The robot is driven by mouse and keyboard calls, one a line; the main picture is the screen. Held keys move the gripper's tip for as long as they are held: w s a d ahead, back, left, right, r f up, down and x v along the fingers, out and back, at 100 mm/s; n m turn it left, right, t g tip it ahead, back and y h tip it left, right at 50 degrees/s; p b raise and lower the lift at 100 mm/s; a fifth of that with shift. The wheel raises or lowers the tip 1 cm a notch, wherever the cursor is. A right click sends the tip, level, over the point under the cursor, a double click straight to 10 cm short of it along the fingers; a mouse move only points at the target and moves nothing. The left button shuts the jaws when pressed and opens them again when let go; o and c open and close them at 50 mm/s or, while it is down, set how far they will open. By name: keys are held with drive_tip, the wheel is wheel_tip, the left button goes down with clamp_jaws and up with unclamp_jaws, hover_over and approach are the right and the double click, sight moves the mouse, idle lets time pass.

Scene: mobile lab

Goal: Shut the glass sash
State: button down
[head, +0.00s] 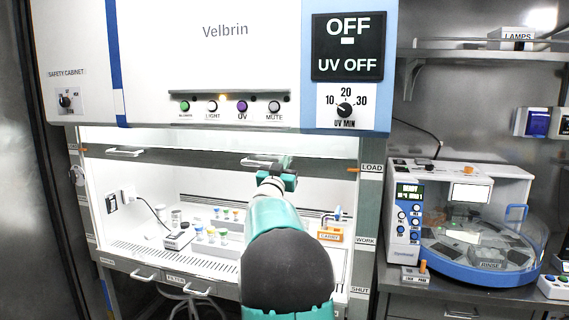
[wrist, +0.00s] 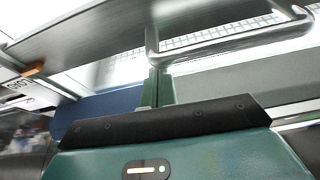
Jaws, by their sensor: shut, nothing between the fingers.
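The safety cabinet's glass sash (head: 320,144) is raised, with the work opening exposed below it. Its dark bottom rail (head: 210,158) crosses the opening level with the LOAD label (head: 372,168). The rail carries a left handle (head: 125,152) and a right handle (head: 250,161). My gripper (head: 283,168) is at the right handle and partly hides it. In the wrist view, my gripper's narrow fingers (wrist: 158,85) are shut and empty, ending close by one end of the metal handle (wrist: 230,38). I cannot tell whether they touch it.
WORK (head: 366,240) and SHUT (head: 360,290) labels sit lower on the right post. Inside are a small device (head: 178,238), coloured vials (head: 215,232) and an orange-fronted box (head: 331,235). A domed machine (head: 470,230) stands on the right-hand bench.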

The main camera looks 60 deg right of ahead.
wheel_tip(320, 180, down, 46)
